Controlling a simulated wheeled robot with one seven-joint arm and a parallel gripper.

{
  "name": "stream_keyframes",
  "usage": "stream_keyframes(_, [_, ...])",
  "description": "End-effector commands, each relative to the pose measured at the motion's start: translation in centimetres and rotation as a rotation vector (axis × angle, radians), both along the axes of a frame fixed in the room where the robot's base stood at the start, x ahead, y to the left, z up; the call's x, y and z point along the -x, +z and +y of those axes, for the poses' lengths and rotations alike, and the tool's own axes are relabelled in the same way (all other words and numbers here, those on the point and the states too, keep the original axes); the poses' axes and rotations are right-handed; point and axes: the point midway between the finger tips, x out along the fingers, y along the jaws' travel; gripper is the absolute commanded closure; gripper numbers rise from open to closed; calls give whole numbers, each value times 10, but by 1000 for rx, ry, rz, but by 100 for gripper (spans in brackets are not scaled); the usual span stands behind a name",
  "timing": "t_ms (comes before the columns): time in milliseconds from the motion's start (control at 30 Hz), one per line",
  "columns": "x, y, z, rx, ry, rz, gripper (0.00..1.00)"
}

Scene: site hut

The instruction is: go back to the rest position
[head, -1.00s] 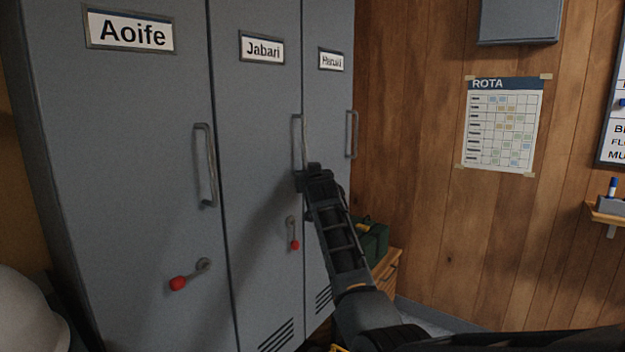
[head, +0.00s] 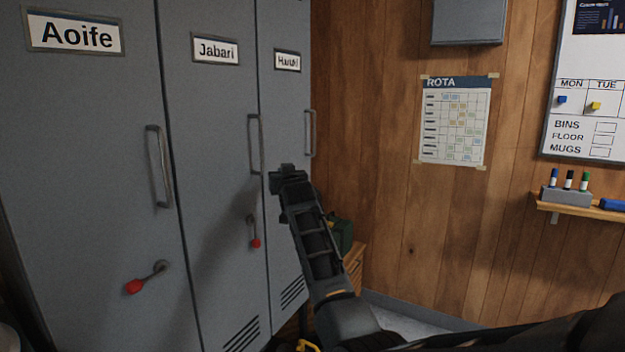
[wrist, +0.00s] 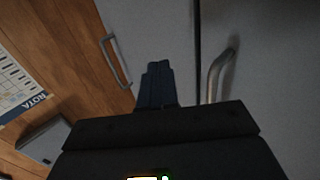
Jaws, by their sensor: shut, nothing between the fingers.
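My gripper (head: 284,172) is raised in front of the grey lockers in the head view, near the handle of the locker labelled Jabari (head: 215,50). In the wrist view its fingers (wrist: 157,80) are together with nothing between them. A locker handle (wrist: 218,75) stands just right of the fingers there, apart from them in the picture. Another handle (wrist: 115,62) shows to the left. The locker doors look closed.
The Aoife locker (head: 95,150) stands at the left. Red-knobbed levers (head: 135,286) stick out from the doors. A green bag (head: 341,236) sits on a wooden cabinet (head: 354,262) behind my arm. A shelf with markers (head: 570,203) juts from the right wall. Some floor (head: 400,318) shows.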

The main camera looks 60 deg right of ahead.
Motion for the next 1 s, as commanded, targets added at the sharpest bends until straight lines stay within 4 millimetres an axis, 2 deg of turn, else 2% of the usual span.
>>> stream_keyframes(300, [56, -3, -3, -1, -2, 1, 100])
stream_keyframes(433, [73, -3, -4, -1, -3, 1, 100])
stream_keyframes(600, [83, -2, -4, -2, -2, 2, 100])
stream_keyframes(867, [84, -3, -3, -2, -1, 4, 100])
stream_keyframes(1000, [87, -26, 14, -2, 17, 16, 100])
